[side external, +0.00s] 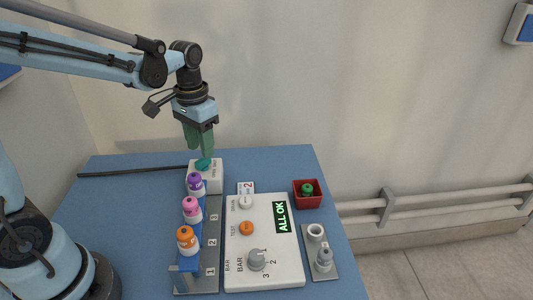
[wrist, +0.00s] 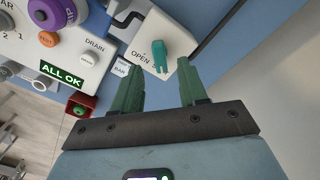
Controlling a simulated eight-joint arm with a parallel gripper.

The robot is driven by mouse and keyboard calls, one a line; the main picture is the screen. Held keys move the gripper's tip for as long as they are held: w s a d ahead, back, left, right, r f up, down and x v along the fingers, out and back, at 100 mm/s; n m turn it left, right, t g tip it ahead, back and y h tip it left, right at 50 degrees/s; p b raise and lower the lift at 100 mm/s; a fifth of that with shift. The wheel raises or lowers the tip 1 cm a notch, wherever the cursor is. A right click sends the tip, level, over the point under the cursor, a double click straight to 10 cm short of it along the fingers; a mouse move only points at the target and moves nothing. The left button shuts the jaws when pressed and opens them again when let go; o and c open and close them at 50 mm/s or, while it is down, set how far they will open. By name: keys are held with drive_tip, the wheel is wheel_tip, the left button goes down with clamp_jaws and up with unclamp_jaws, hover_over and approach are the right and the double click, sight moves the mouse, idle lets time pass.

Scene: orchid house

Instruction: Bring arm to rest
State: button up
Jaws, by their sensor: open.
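My gripper (side external: 200,142) hangs pointing down over the back of the blue table, its two green fingers spread. In the wrist view the open gripper (wrist: 158,97) has nothing between its fingers. Just beyond the fingertips is a white box (wrist: 171,70) marked OPEN with a teal lever handle (wrist: 159,56). The same white box (side external: 211,174) stands at the back end of the bottle rack in the side view, with the teal handle (side external: 203,164) on top, close below the fingertips. Whether the fingers touch the handle is hard to tell.
A rack (side external: 209,255) holds purple, pink and orange-capped bottles. Beside it a white control panel (side external: 262,250) displays ALL OK. A red box (side external: 308,194) with a green button and a grey tray (side external: 320,262) with small fittings stand to the right. A dark rod (side external: 135,171) lies behind; the air above is clear.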

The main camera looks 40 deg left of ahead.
wheel_tip(320, 180, down, 4)
drive_tip(key=shift+r, duration=0.15)
drive_tip(key=m, duration=0.2)
drive_tip(key=shift+r+m, duration=0.1)
drive_tip(key=shift+m, duration=0.3)
drive_tip(key=m, duration=0.4)
wheel_tip(320, 180, up, 9)
idle(1.3)
